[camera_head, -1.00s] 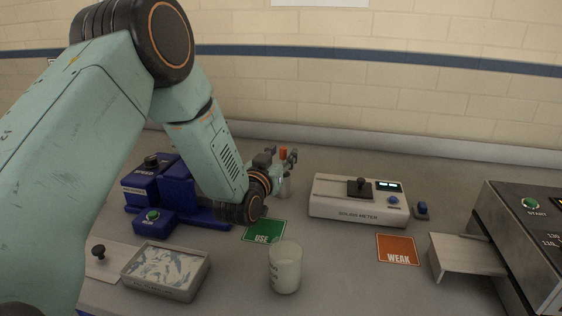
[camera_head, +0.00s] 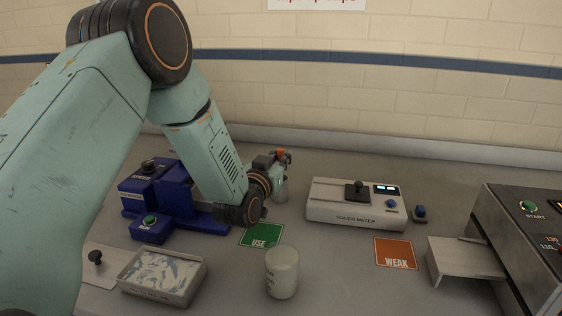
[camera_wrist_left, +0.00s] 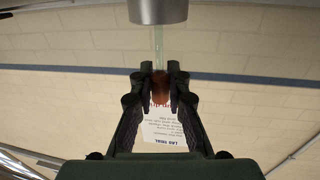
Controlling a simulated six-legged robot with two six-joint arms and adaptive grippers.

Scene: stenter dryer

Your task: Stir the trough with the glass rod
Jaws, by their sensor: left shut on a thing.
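The glass rod has an orange-red grip (camera_head: 283,153). In the left wrist view its clear shaft (camera_wrist_left: 158,45) runs from my fingers into a grey cylindrical holder (camera_wrist_left: 158,10). The holder also shows partly behind my wrist in the head view (camera_head: 281,192). My left gripper (camera_wrist_left: 160,80) is shut on the rod's coloured grip, with a finger on each side. The trough is probably the shallow pale tray (camera_head: 150,292) with white and blue marbled contents, at the front left, well nearer than my gripper. My right gripper is not in view.
A glass beaker (camera_head: 282,275) stands front centre, near a green USE card (camera_head: 261,236). A blue machine (camera_head: 165,190) stands left of my wrist. A solids meter (camera_head: 355,205), orange WEAK card (camera_head: 396,254) and metal machine (camera_head: 525,245) stand to the right.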

